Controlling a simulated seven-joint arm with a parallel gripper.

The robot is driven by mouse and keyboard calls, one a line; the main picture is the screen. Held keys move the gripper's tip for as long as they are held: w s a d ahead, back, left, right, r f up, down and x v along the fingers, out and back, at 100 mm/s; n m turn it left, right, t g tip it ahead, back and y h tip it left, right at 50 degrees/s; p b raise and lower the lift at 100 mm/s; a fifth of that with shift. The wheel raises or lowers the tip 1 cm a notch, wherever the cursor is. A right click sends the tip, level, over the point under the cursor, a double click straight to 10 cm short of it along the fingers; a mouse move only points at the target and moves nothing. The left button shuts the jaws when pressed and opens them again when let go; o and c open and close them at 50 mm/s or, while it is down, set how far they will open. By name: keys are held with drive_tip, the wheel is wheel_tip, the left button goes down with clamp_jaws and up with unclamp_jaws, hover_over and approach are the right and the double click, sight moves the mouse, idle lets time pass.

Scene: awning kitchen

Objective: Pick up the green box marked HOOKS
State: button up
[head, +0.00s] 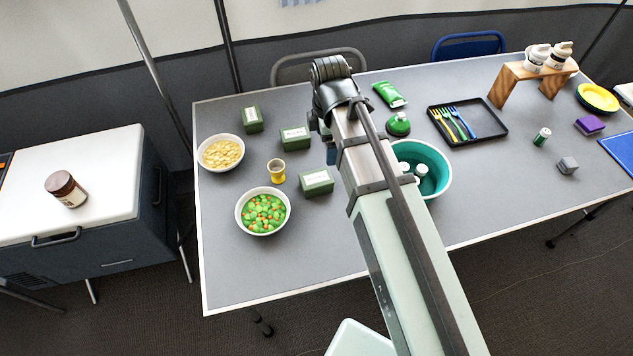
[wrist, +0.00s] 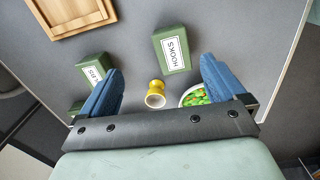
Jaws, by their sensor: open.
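The green HOOKS box (wrist: 176,50) has a white label and sits on the table, ahead of the fingertips in the wrist view. In the head view it is the nearest of the green boxes (head: 317,181), right of the yellow egg cup; its label is too small to read there. My gripper (wrist: 161,66) is open and empty above the table, its two blue fingers spread wide. In the head view, my arm hides most of my gripper (head: 330,153); a bit of blue finger shows behind the HOOKS box.
Two other green boxes (head: 295,137) (head: 251,119) stand farther back. The yellow egg cup (head: 276,172) and a bowl of vegetables (head: 263,212) are left of the HOOKS box. A teal bowl (head: 440,187) is to the right. A wooden tray (wrist: 70,15) shows in the wrist view.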

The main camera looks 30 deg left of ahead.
sight(317, 178)
drive_tip(key=shift+n, duration=0.6)
drive_tip(key=shift+s+a+f, duration=0.2)
drive_tip(key=shift+s+f, duration=0.3)
drive_tip(key=shift+f, duration=1.75)
drive_tip(key=shift+s+a+f, duration=0.2)
drive_tip(key=shift+s+f, duration=0.35)
drive_tip(key=shift+f, duration=1.65)
drive_tip(key=shift+s+a+f, duration=0.2)
drive_tip(key=shift+s+f, duration=0.3)
drive_tip(key=shift+f, duration=1.75)
drive_tip(key=shift+c, duration=0.4)
drive_tip(key=c, duration=1)
